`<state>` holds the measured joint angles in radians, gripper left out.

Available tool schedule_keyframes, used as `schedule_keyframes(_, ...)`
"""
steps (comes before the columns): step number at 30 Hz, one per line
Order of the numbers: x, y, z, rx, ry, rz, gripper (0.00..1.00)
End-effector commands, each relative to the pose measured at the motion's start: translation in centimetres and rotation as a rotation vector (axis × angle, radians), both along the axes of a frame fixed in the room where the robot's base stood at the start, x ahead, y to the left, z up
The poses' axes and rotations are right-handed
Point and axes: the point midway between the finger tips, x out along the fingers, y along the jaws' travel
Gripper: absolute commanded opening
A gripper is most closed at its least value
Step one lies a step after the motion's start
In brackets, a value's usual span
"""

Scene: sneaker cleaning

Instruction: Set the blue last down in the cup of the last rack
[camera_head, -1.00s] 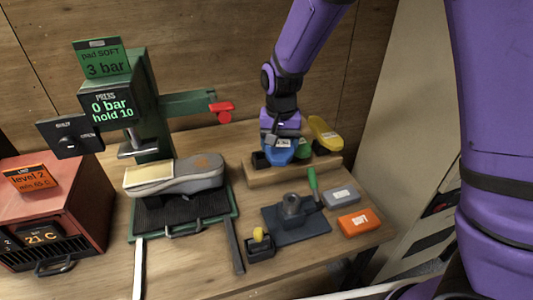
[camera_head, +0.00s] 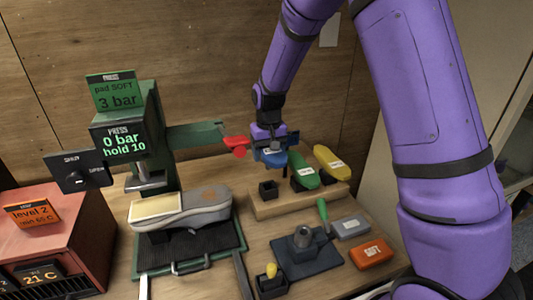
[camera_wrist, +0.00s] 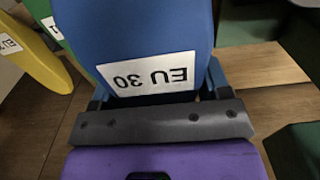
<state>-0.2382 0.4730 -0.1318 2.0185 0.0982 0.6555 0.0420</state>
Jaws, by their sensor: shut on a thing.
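My gripper (camera_head: 272,148) is shut on the blue last (camera_head: 270,158). In the wrist view the blue last (camera_wrist: 150,30) fills the middle, with an "EU 30" label facing the camera. In the head view, the last is held above and behind an empty black cup (camera_head: 268,189) at the left end of the wooden last rack (camera_head: 300,203). A gap shows between the last and that cup. The green last (camera_head: 303,172) and yellow last (camera_head: 332,163) sit to the right on the rack.
The green press (camera_head: 165,130) stands left, its arm with a red handle (camera_head: 235,146) close to the blue last. A grey sneaker (camera_head: 185,210) lies under the press. In front of the rack are a dark blue fixture (camera_head: 305,258), a grey block (camera_head: 350,226) and an orange block (camera_head: 371,254).

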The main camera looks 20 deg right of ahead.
Motion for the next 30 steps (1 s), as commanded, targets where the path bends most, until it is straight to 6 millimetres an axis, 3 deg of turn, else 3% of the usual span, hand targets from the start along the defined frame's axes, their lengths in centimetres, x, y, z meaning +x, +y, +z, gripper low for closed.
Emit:
schedule_keyframes(8, 0.0, 0.0, -0.5, 0.0, 0.0, -0.001, 0.49)
schedule_keyframes(30, 0.0, 0.0, -5.5, 0.001, 0.0, -0.002, 0.49)
